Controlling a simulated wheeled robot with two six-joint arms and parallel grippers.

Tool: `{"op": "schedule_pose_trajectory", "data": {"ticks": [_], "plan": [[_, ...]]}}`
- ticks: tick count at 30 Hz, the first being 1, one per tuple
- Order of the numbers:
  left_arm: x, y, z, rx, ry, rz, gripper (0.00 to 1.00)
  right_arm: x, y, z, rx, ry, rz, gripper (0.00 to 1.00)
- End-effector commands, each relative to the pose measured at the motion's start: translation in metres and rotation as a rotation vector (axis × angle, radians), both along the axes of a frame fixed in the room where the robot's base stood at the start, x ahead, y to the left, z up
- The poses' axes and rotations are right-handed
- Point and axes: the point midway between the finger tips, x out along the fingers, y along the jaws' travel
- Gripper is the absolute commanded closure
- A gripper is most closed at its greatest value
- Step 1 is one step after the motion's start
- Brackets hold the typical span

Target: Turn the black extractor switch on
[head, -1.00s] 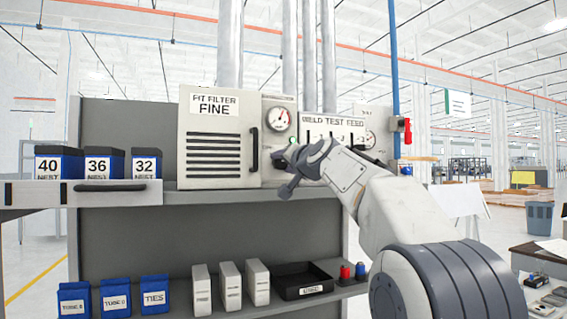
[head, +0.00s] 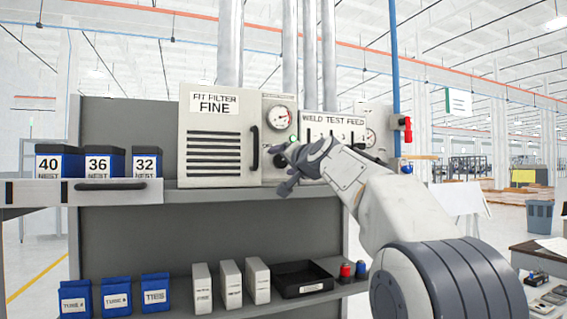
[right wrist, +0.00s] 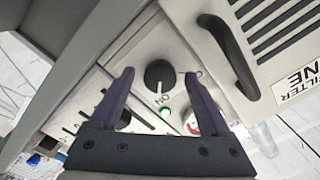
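The black extractor switch is a round knob (right wrist: 158,75) on a pale panel, seen in the right wrist view beside partly readable lettering. A lit green lamp (right wrist: 165,113) is close to it. My right gripper (right wrist: 158,74) is open, with one dark finger on each side of the knob. Gaps show between the fingers and the knob; I cannot tell the depth. In the head view, my right gripper (head: 279,169) is in front of the panel below the gauge (head: 279,118), partly hiding the knob. The knob's pointer setting is not clear. My left gripper is out of view.
The fit filter box (head: 215,172) with its black handle (head: 254,148) stands just left of the switch panel. A lower shelf holds bins and a black tray (head: 303,280).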

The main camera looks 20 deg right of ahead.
Motion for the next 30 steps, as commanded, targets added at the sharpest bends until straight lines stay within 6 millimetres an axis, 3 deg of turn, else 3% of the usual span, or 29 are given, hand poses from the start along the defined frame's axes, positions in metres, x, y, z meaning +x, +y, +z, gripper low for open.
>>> {"op": "schedule_pose_trajectory", "data": {"ticks": [5,18,23,30], "plan": [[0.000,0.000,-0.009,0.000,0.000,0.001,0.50,-0.011,-0.001,-0.001,-0.002,-0.004,-0.001,0.19],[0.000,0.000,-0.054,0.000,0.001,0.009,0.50,-0.090,-0.003,-0.003,-0.001,-0.002,-0.002,0.19],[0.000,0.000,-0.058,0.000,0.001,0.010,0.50,-0.103,-0.004,-0.001,0.000,0.000,-0.001,0.19],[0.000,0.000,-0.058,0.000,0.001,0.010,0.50,-0.105,-0.004,0.000,0.000,0.001,0.000,0.19]]}}
